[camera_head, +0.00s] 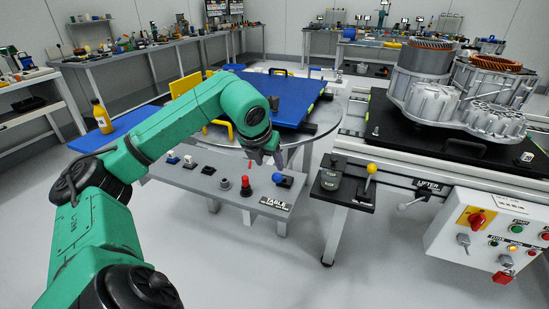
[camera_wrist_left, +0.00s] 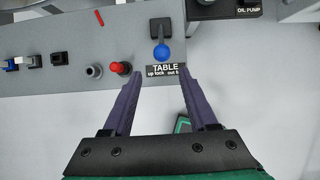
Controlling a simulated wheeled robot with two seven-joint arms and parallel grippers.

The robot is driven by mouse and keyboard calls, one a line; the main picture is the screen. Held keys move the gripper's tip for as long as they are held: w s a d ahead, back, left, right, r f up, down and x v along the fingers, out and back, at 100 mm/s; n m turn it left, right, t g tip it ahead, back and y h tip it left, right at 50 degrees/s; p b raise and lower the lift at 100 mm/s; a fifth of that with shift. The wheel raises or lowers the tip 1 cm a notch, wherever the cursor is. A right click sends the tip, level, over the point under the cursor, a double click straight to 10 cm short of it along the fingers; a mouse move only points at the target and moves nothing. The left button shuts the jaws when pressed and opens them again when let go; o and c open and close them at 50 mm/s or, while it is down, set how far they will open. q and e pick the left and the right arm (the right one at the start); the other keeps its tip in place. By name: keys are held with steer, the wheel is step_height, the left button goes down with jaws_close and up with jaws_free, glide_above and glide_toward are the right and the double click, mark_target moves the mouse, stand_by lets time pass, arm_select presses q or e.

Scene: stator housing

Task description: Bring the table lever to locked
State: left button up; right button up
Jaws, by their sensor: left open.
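The table lever has a blue ball knob (camera_head: 278,178) on a dark base, at the right end of a grey control panel (camera_head: 215,178), above the TABLE label (camera_head: 276,203). In the left wrist view the blue knob (camera_wrist_left: 161,52) lies ahead of and between the finger lines, with the label (camera_wrist_left: 165,68) just in front of it. My left gripper (camera_head: 268,158) is above the panel near the lever. In the wrist view its two purple fingers (camera_wrist_left: 165,85) are spread, with nothing between them. The fingers are apart from the knob. My right gripper is not in view.
A red button (camera_head: 246,186) and a grey knob stand left of the lever. A yellow-knobbed lever (camera_head: 371,168) sits on a separate stand to the right. A blue table (camera_head: 285,95) is behind the panel. A switch box (camera_head: 490,235) is at right. Floor in front is clear.

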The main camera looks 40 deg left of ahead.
mark_target(276, 176)
arm_select(q)
steer(key=shift+b+x, duration=0.6)
steer(key=shift+x, duration=3.85)
steer(key=shift+d, duration=0.2)
jaws_close()
steer(key=r+p, duration=0.1)
steer(key=w+r+p, duration=0.1)
steer(key=p, duration=0.1)
steer(key=shift+w+a+r, duration=0.1)
steer(key=shift+w+a, duration=0.15)
steer(key=w+p, duration=0.1)
steer(key=p, duration=0.1)
steer(key=w+a+r+p, duration=0.1)
steer(key=shift+w+r+p, duration=0.25)
steer(key=shift+r+p, duration=0.1)
steer(key=shift+w+a+r+p, duration=0.1)
steer(key=shift+w+a+p, duration=0.05)
steer(key=shift+w+p, duration=0.35)
steer(key=shift+w+a+r+p, duration=0.15)
steer(key=shift+w+p, duration=0.2)
steer(key=shift+w, duration=0.25)
steer(key=shift+w+a+f, duration=0.15)
steer(key=shift+w, duration=0.25)
steer(key=shift+w+a+f, duration=0.1)
steer(key=shift+w+a, duration=0.05)
steer(key=shift+w, duration=0.25)
jaws_free()
steer(key=shift+f, duration=0.1)
